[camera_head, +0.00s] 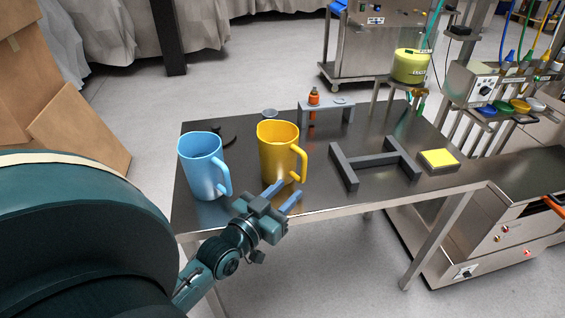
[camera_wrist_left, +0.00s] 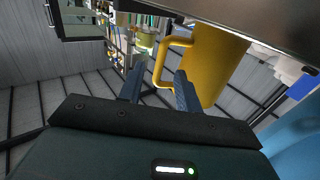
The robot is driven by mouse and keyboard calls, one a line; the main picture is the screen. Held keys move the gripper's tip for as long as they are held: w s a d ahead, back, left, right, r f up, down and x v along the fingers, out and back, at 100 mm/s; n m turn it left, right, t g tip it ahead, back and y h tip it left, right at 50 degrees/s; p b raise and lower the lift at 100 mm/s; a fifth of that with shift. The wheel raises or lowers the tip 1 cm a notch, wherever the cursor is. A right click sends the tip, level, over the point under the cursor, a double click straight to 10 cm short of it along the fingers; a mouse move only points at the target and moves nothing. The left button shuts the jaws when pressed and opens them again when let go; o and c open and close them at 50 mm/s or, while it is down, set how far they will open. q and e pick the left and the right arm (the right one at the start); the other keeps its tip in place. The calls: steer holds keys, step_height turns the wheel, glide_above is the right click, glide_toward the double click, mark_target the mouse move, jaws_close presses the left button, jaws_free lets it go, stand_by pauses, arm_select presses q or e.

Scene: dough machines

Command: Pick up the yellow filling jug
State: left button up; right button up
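The yellow jug (camera_head: 278,152) stands upright on the dark table, with its handle on the right side. In the left wrist view the jug (camera_wrist_left: 212,65) is in front of the fingers, with its handle (camera_wrist_left: 165,60) toward the upper left. My left gripper (camera_head: 283,193) is open at the table's front edge, just in front of the jug's lower part and handle. In the left wrist view its fingers (camera_wrist_left: 158,90) are apart, and nothing is seen gripped between them. I cannot tell whether a finger touches the jug. My right gripper is not in view.
A blue jug (camera_head: 205,167) stands close to the left of the yellow one. A grey H-shaped frame (camera_head: 372,163) and a yellow-topped block (camera_head: 438,160) lie to the right. A small grey stand (camera_head: 335,104) with an orange bottle (camera_head: 314,97) is behind. Machines stand at the right.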

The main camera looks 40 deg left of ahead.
mark_target(301, 175)
arm_select(q)
steer(key=w, duration=0.4)
steer(key=w+b, duration=0.1)
steer(key=w, duration=0.3)
steer(key=shift+a+f, duration=0.15)
steer(key=shift+a, duration=0.05)
steer(key=shift+c, duration=0.5)
jaws_close()
stand_by(0.6)
